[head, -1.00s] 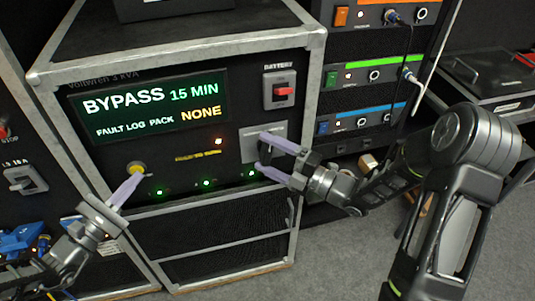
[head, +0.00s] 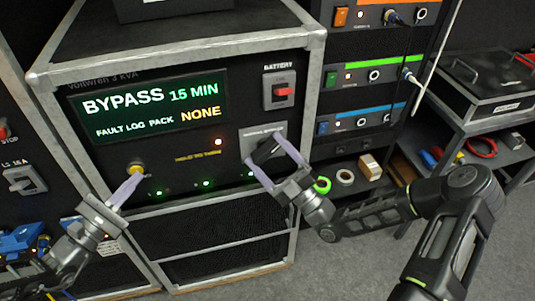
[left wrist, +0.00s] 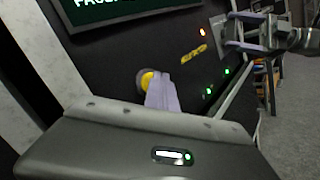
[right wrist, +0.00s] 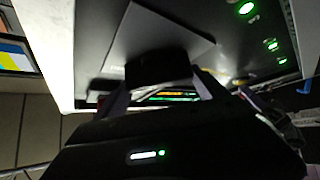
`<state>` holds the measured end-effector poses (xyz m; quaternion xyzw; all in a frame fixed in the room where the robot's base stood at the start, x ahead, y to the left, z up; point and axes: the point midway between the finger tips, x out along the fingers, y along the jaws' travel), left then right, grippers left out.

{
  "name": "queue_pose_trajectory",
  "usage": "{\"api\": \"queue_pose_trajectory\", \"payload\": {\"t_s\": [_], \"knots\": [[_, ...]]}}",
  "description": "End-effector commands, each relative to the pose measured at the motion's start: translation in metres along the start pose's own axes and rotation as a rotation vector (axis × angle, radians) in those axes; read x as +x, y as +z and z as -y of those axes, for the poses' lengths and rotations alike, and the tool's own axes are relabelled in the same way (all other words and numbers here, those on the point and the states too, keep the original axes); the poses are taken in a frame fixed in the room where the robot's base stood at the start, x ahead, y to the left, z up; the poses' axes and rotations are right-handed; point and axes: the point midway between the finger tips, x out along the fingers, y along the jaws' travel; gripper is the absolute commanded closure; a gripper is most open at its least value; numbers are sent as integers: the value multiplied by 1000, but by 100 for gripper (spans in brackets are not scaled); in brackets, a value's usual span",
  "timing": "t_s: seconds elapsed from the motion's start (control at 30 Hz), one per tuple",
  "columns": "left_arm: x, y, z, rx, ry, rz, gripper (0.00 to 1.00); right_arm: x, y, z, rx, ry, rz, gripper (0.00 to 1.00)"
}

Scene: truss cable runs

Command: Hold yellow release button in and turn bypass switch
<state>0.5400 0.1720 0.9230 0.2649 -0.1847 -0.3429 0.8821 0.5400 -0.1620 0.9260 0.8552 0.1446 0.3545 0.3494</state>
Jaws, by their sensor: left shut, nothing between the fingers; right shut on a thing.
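The yellow release button (head: 137,168) is on the black front panel below the display, and it also shows in the left wrist view (left wrist: 148,80). My left gripper (head: 138,176) is shut and empty, its fingertips at the button and covering part of it. I cannot tell how far the button is pushed in. The bypass switch (head: 264,152) is a black knob on a grey plate, right of the button. My right gripper (head: 263,149) is shut on this knob, a finger on either side. The right wrist view shows the dark knob (right wrist: 160,68) between the fingers.
The display (head: 150,103) reads BYPASS 15 MIN. A red battery switch (head: 283,91) sits above the knob. Green lamps (head: 206,183) line the panel's lower part. A shelf at right holds tape rolls (head: 345,177) and tools. Grey floor is free in front.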

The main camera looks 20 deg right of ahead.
Motion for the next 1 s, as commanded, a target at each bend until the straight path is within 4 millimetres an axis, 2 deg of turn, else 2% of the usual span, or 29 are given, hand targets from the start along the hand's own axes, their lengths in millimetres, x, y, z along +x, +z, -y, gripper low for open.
{"api": "queue_pose_trajectory", "payload": {"t_s": [0.37, 0.4, 0.57, 0.87, 1.0], "knots": [[0, 0, 0, 0, 0, -1, 100, -1, 0, 1, 9, 2, 0, 59], [0, 0, 0, 0, 1, -1, 100, -1, 0, 1, 9, 2, 0, 15], [0, 0, 0, 0, 1, -1, 100, 0, 0, 1, 7, 3, 0, 2], [0, -1, 0, 0, 1, -2, 100, -1, 0, 0, 5, 4, 1, 0], [0, -1, 0, 0, 1, -2, 100, -9, 1, 0, 5, 4, 2, 0]]}}
